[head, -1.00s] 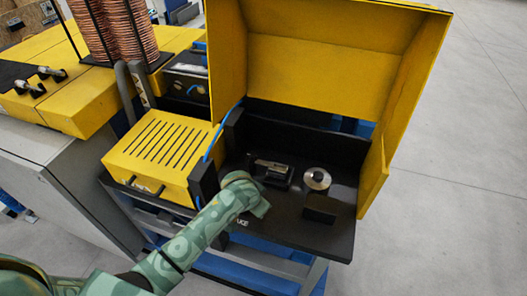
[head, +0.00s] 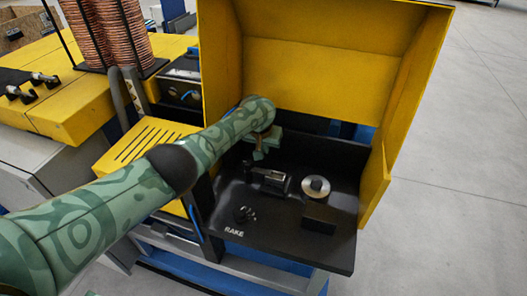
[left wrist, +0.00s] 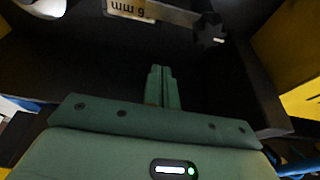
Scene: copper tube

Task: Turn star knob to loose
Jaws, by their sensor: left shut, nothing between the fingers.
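In the head view this bar belongs to the small metal fixture (head: 270,180) on the black shelf; the knob is hard to make out there. My left gripper (head: 259,154) is above and behind the fixture, fingers down. Its fingers (left wrist: 163,82) are shut together, empty and apart from the star knob. My right gripper is not in view.
A silver disc (head: 316,187) and a black block (head: 319,218) stand right of the fixture. The yellow hood (head: 320,75) encloses the back and right. The yellow slotted box (head: 130,150) is left.

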